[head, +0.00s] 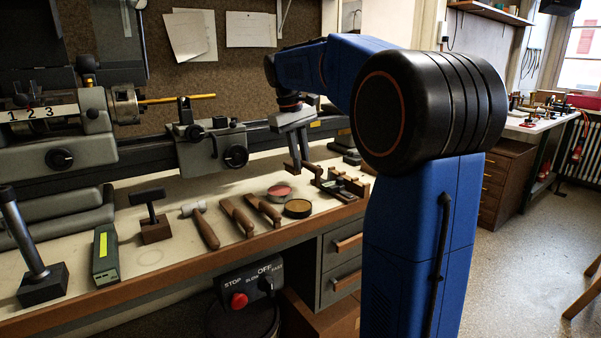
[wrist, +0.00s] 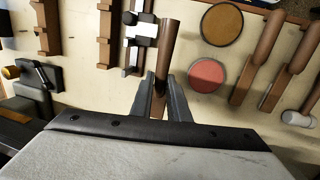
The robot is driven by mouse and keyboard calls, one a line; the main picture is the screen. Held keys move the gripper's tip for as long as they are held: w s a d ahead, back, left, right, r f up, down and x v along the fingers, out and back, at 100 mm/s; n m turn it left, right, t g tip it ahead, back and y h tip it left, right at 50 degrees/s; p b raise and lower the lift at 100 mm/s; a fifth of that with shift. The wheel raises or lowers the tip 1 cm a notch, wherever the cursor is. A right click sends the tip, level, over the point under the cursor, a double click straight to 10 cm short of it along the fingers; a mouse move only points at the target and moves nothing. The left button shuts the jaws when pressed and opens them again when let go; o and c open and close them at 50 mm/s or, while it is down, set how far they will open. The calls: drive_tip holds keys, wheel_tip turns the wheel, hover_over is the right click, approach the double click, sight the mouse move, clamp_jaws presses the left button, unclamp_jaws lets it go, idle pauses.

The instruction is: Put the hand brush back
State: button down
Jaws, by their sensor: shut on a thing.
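The hand brush (wrist: 167,45) shows in the wrist view as a brown wooden bar held between the two grey fingers of my gripper (wrist: 160,98). Its far end sticks out past the fingertips, and its bristles cannot be made out. In the head view my gripper (head: 300,166) is low over the right part of the bench, shut on the brush (head: 312,168). The brush is beside the wooden racks; whether it touches anything below cannot be told.
A pink tin (head: 280,192) and a tan-topped tin (head: 298,208) stand near my gripper. Two wooden-handled tools (head: 237,216) and a mallet (head: 205,228) lie to the left. Wooden racks (head: 345,184) stand at right. The lathe (head: 212,150) runs behind.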

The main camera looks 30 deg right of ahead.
drive_tip(key=shift+f, duration=1.95)
drive_tip(key=shift+f, duration=0.1)
drive_tip(key=c, duration=1.7)
unclamp_jaws()
drive_tip(key=r, duration=0.4)
drive_tip(key=a+r, duration=0.1)
drive_tip(key=r, duration=0.3)
drive_tip(key=a+r, duration=0.1)
drive_tip(key=r, duration=0.3)
drive_tip(key=shift+w, duration=0.25)
